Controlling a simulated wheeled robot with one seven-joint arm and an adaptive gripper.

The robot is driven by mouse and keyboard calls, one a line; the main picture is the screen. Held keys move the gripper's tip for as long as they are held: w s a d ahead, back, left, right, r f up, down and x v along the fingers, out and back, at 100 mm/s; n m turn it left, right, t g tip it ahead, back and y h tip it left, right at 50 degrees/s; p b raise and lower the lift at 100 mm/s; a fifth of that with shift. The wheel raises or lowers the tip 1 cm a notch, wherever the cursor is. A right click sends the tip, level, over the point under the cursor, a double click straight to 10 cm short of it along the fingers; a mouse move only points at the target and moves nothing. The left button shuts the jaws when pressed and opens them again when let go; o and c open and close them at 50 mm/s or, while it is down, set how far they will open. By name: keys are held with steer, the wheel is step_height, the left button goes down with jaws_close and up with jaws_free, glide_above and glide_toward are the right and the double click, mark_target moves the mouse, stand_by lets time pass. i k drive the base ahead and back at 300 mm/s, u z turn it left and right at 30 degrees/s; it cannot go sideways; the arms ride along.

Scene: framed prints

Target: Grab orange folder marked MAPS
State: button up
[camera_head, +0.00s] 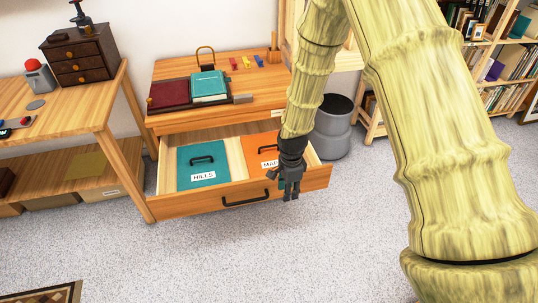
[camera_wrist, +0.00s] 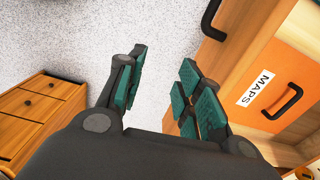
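The orange folder marked MAPS (camera_head: 258,147) lies in the right part of an open drawer (camera_head: 240,202). My arm and gripper hide part of it in the head view. In the wrist view the MAPS folder (camera_wrist: 285,95) is at the right, with its white label and black handle in sight. My gripper (camera_head: 289,195) hangs at the drawer's front right edge, beside the folder. In the wrist view my gripper (camera_wrist: 160,95) has its green-padded fingers apart, with only floor between them.
A teal folder marked HILLS (camera_head: 203,165) lies in the drawer's left part. The desk (camera_head: 215,115) above carries a dark red folder (camera_head: 169,93) and a teal book (camera_head: 209,86). A grey bin (camera_head: 333,127) stands right of the desk.

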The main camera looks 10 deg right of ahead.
mark_target(269, 149)
steer(key=i, duration=1)
